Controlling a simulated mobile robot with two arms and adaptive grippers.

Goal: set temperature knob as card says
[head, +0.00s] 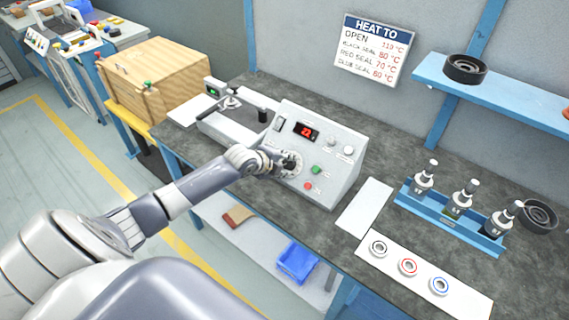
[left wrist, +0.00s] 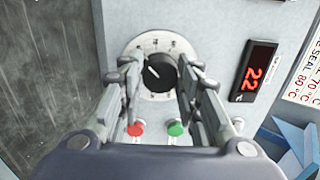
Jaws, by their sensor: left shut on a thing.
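The black temperature knob (left wrist: 160,73) sits on a round, numbered dial plate on the front of the grey control box (head: 325,135). Its white pointer line aims up and left in the left wrist view. My left gripper (head: 290,163) is shut on the knob, one finger on each side of it (left wrist: 158,80). The red display (left wrist: 253,78) reads 22. The card (head: 371,50) on the wall says HEAT TO: open 110 °C, black seal 80 °C, red seal 70 °C, blue seal 60 °C. My right gripper is out of view.
A white strip (head: 455,292) bears rings marked black, red and blue. A blue rack (head: 440,220) holds three fittings. A wooden box (head: 155,80) stands left.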

